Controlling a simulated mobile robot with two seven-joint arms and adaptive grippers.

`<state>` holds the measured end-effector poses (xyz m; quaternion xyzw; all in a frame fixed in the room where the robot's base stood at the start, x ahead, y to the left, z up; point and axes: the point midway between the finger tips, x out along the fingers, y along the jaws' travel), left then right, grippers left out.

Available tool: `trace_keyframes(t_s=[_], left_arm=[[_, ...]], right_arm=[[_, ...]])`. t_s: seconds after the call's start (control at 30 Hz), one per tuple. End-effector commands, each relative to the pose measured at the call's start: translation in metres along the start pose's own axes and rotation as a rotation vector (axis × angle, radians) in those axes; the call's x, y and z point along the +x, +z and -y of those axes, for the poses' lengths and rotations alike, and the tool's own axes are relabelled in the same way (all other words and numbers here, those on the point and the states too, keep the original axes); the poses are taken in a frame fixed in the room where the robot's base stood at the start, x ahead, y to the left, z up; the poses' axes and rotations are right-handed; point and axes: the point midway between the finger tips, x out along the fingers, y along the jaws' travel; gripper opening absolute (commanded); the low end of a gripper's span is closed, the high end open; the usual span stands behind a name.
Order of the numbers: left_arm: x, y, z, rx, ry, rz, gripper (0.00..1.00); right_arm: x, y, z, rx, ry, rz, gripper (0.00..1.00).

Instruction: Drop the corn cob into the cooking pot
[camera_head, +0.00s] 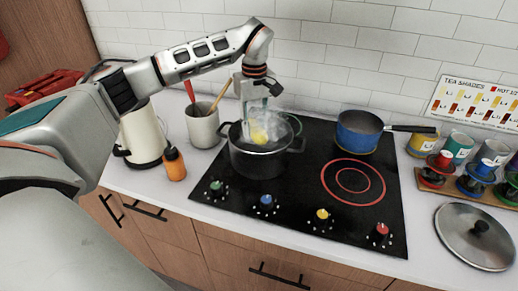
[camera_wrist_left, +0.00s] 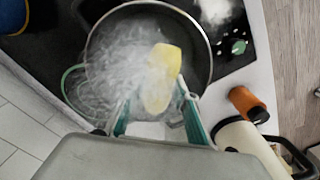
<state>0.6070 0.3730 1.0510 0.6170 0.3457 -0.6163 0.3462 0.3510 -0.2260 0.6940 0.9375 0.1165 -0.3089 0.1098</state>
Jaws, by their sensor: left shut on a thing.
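The yellow corn cob (camera_head: 259,135) is in my left gripper (camera_head: 257,108), over the opening of the black cooking pot (camera_head: 258,162). In the left wrist view the cob (camera_wrist_left: 162,78) is between the two teal fingers of my left gripper (camera_wrist_left: 158,108), with the round pot (camera_wrist_left: 97,48) beneath it. The gripper is shut on the cob. White steam rises from the pot and partly veils the cob and fingers. How far the cob's lower end reaches into the pot is hard to tell. My right gripper does not show.
The pot stands at the back left of the black cooktop (camera_head: 290,205). A blue pan (camera_head: 358,132) sits at the back right. A utensil crock (camera_head: 202,128), an orange bottle (camera_head: 174,164) and a cream kettle (camera_head: 143,135) stand left. A lid (camera_head: 476,236) lies right, near cups (camera_head: 459,143).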

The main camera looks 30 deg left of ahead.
Motion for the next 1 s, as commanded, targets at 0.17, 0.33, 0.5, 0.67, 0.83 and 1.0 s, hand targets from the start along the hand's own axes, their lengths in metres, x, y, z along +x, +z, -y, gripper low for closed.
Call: trace_keyframes(t_s=[0.17, 0.33, 0.5, 0.67, 0.83, 1.0], left_arm=[[0.002, 0.000, 0.000, 0.000, 0.001, 0.000, 0.04], [0.002, 0.000, 0.000, 0.000, 0.001, 0.000, 0.40], [0.002, 0.000, 0.000, 0.000, 0.000, 0.000, 0.49], [0.002, 0.000, 0.000, 0.000, -0.001, 0.000, 0.49], [-0.005, 0.000, -0.001, 0.000, 0.002, 0.000, 0.49], [-0.030, -0.001, -0.001, -0.001, 0.003, -0.002, 0.49]], right_arm=[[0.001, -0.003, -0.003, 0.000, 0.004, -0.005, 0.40], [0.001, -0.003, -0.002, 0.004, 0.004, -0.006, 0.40], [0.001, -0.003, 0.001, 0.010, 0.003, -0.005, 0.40], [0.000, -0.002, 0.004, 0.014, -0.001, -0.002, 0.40], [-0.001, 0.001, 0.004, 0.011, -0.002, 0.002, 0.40], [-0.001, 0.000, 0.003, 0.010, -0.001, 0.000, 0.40]])
